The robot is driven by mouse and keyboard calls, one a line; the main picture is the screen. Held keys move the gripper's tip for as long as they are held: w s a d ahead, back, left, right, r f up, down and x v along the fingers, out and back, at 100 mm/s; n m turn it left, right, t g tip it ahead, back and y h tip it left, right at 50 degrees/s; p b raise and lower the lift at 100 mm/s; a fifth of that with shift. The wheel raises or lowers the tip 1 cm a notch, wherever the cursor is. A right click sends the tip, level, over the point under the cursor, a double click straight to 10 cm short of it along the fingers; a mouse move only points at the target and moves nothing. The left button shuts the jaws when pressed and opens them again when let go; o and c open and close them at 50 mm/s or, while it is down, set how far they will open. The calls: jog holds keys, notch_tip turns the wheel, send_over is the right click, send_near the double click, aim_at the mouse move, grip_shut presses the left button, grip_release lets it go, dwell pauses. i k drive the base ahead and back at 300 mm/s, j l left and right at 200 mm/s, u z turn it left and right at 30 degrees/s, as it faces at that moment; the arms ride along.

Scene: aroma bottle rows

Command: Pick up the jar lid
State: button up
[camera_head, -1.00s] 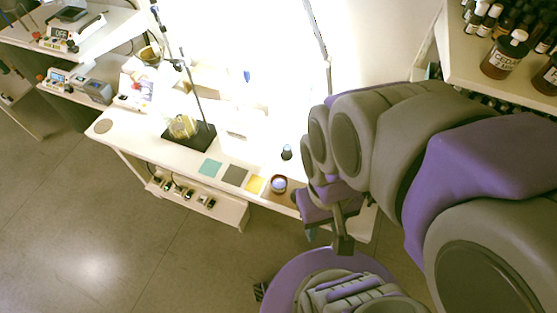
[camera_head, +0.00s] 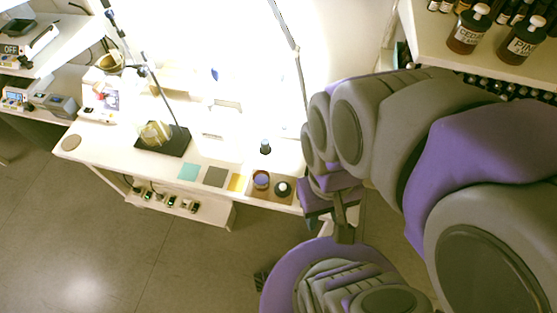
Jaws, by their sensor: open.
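A small dark round piece with a pale centre (camera_head: 283,188), possibly the jar lid, lies near the front edge of the white table (camera_head: 110,150). It is too small to be sure. Just left of it is a small round jar (camera_head: 261,180) with a bluish top. My gripper (camera_head: 308,217) is at the end of my purple and grey arm, just right of these two and apart from them. It is open; its fingers are mostly hidden by my own wrist, and nothing shows in it.
Teal (camera_head: 189,172), grey (camera_head: 215,177) and yellow squares (camera_head: 238,182) lie left of the jar. A small dark bottle (camera_head: 265,147) stands behind it. A black stand (camera_head: 175,143) is further left. Brown bottles (camera_head: 467,32) line the upper-right shelf.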

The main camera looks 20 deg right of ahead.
aim_at(282, 190)
jog(key=z, duration=0.85)
jog(key=k+j+z, duration=0.1)
jog(key=j+z, duration=0.3)
jog(key=k+j+z, duration=0.15)
jog(key=j+z, duration=0.25)
jog(key=k+j+z, duration=0.2)
jog(key=z, duration=0.25)
jog(key=k+j, duration=0.3)
jog(key=j, duration=0.2)
